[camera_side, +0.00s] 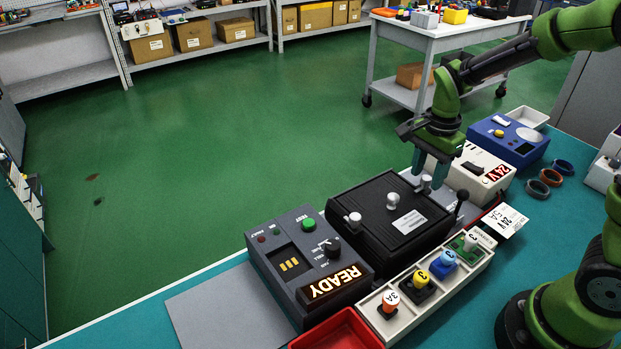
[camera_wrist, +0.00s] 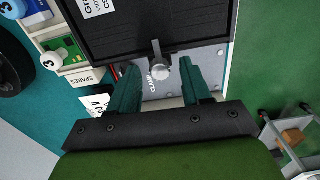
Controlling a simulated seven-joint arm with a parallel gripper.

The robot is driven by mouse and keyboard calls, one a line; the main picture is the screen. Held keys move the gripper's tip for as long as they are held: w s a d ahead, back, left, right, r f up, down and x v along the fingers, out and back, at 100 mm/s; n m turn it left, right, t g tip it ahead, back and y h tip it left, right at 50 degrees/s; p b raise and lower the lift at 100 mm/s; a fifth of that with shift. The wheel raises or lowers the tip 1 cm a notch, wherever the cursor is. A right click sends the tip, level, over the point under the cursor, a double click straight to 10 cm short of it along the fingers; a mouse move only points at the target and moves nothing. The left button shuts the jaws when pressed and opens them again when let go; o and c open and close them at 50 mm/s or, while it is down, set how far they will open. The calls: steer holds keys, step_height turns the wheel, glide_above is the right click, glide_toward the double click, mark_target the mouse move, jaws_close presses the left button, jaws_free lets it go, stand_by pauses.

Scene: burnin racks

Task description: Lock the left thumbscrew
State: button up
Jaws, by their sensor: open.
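A black module (camera_side: 395,212) with a white knob on its lid sits on a grey plate. A pale thumbscrew (camera_side: 354,218) stands at its near-left edge, and another thumbscrew (camera_side: 426,183) at its opposite edge. I cannot tell which one is called left. My gripper (camera_side: 430,175) is open over the second thumbscrew, pointing down. In the wrist view this thumbscrew (camera_wrist: 161,70) shows between the tips of my gripper's teal fingers (camera_wrist: 160,68), with gaps on both sides. Its small metal tab points toward the module (camera_wrist: 150,30). "CLAMP" is printed on the plate beside it.
A tester (camera_side: 310,265) with a lit READY display stands left of the module. A tray (camera_side: 435,285) of coloured numbered plugs runs along the front. A 24V power box (camera_side: 480,172) stands close behind my gripper, and a black lever (camera_side: 461,198) beside the module. A red bin (camera_side: 338,332) is at the front.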

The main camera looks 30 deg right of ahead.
mark_target(426, 176)
step_height(426, 176, up, 17)
steer(key=shift+f, duration=0.2)
stand_by(0.3)
steer(key=s+a+f+n+t+y, duration=0.2)
steer(key=s+a+n+t, duration=0.5)
steer(key=s+n, duration=0.4)
steer(key=a+n, duration=0.1)
steer(key=n, duration=0.2)
steer(key=shift+s+f, duration=0.2)
steer(key=shift+s, duration=0.15)
steer(key=shift+a, duration=0.1)
